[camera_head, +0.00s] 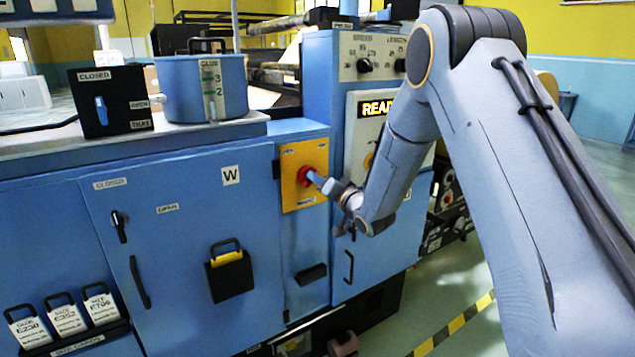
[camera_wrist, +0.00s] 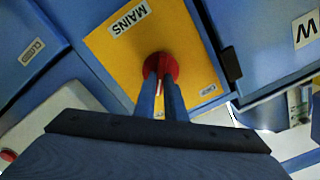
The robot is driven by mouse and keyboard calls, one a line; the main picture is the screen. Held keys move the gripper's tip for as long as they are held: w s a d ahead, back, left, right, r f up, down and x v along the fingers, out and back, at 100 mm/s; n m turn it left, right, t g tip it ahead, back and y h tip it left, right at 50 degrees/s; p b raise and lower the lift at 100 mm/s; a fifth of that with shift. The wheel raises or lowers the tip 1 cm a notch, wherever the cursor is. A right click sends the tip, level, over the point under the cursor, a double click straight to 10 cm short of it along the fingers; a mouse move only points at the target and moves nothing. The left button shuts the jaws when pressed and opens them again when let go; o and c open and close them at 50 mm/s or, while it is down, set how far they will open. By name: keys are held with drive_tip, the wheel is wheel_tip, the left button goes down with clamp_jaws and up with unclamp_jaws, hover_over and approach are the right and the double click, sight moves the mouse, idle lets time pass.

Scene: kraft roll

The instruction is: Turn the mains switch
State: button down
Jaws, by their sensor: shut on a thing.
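The mains switch is a red rotary knob (camera_head: 304,176) on a yellow plate (camera_head: 306,155) on the front of the blue machine. In the wrist view the red knob (camera_wrist: 162,66) sits on the yellow plate (camera_wrist: 186,40), which has a "MAINS" label (camera_wrist: 131,17). My gripper (camera_head: 316,179) reaches the knob from the right. In the wrist view the two blue fingers of my gripper (camera_wrist: 161,85) are shut on the knob's red grip, one on each side. The fingers hide part of the knob, so its exact setting is hard to tell.
A lit "READY" display (camera_head: 378,108) is above and right of the switch. Left of the plate is a blue cabinet door (camera_head: 180,230) with a black handle. A blue pot (camera_head: 195,85) and a black switch box (camera_head: 112,100) stand on the worktop.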

drive_tip(key=shift+s+a+f+n+b, duration=0.1)
drive_tip(key=shift+n+b, duration=2)
drive_tip(key=shift+n, duration=0.7)
drive_tip(key=shift+s+a+r+n+b, duration=0.1)
drive_tip(key=shift+a+n+b, duration=0.05)
drive_tip(key=shift+n+b, duration=2.3)
drive_tip(key=shift+s+a+f+n+b, duration=0.1)
drive_tip(key=shift+n+b, duration=1.65)
drive_tip(key=shift+n, duration=1.4)
drive_tip(key=c, duration=1.8)
unclamp_jaws()
